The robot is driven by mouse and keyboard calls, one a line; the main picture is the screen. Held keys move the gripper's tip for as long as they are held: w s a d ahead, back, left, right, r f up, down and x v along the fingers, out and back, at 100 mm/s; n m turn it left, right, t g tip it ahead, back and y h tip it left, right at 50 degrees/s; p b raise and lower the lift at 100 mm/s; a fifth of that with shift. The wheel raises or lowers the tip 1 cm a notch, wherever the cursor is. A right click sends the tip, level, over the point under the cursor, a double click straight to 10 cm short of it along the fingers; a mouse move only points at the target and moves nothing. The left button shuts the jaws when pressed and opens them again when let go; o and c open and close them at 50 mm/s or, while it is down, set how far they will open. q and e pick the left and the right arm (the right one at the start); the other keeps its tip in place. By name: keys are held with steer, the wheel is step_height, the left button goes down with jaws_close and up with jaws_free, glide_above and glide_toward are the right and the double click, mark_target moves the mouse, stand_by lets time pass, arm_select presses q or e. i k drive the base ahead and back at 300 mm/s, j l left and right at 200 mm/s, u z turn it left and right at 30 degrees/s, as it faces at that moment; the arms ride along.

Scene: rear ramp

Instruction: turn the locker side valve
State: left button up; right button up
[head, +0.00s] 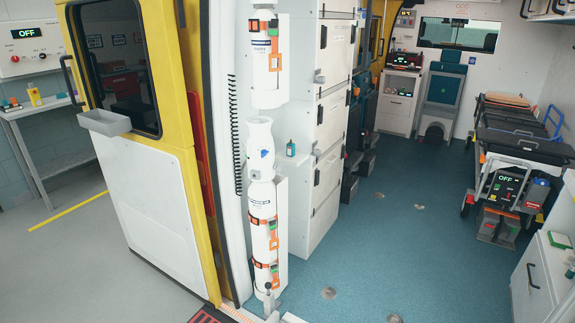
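A tall white locker (328,125) with stacked doors and dark latches stands inside the vehicle's rear opening. A small dark-knobbed lever (268,287) shows at the foot of the lower cylinder. I cannot tell for certain which part is the side valve.
The open yellow and white door (155,195) stands at left. A stretcher (520,140) is at right, with a white cabinet (540,275) in front. The blue floor (400,240) between is clear. A small bottle (290,148) stands beside the cylinders.

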mark_target(278, 168)
steer(key=i+l, duration=0.3)
steer(key=i+l+u, duration=0.1)
steer(key=i+l, duration=0.2)
steer(key=l, duration=0.2)
steer(key=i+l, duration=0.25)
steer(key=l, duration=0.15)
steer(key=i+l+u, duration=0.1)
steer(key=i+l, duration=0.2)
steer(key=l, duration=0.15)
steer(key=i+l, duration=0.25)
steer(key=l, duration=0.15)
steer(key=i+l, duration=0.25)
steer(key=l, duration=0.2)
steer(key=i+u, duration=0.05)
